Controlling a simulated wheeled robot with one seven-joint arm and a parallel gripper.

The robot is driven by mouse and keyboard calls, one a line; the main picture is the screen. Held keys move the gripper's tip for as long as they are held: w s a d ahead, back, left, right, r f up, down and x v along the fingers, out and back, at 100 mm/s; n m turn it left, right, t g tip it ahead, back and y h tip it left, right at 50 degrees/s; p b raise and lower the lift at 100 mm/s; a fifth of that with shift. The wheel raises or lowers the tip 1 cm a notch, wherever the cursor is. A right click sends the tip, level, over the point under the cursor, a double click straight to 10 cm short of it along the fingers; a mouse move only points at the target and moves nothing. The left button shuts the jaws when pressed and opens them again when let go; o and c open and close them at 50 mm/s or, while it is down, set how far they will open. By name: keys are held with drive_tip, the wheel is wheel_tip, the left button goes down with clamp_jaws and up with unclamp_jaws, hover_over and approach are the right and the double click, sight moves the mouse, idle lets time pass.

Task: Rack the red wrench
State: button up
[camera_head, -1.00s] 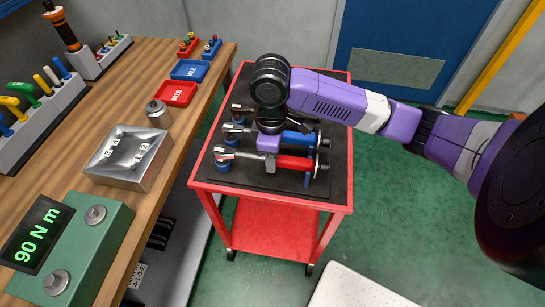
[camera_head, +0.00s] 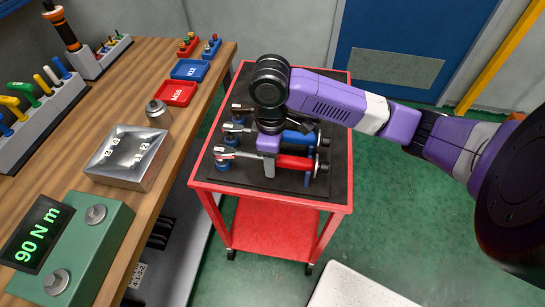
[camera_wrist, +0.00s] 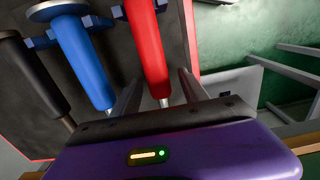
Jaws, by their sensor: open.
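The red wrench (camera_head: 296,163) lies across the front of the black mat on the red cart, with blue supports near its ends. Its red handle also shows in the wrist view (camera_wrist: 147,45). My gripper (camera_head: 268,166) is low over the wrench, at the left end of the red handle. In the wrist view, my gripper (camera_wrist: 160,90) is open, with one finger on each side of the wrench by the handle's lower end. Whether the fingers touch it cannot be told. The wrench's head is hidden behind my gripper in the wrist view.
The blue wrench (camera_head: 298,138) lies parallel just behind the red one, close to my gripper. A black-handled wrench (camera_wrist: 32,75) lies beyond it. The wooden bench (camera_head: 140,70) on the left holds trays, a metal block and a green box reading 90 N m.

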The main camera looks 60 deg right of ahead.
drive_tip(key=shift+w+r, duration=0.1)
drive_tip(key=shift+r, duration=3.8)
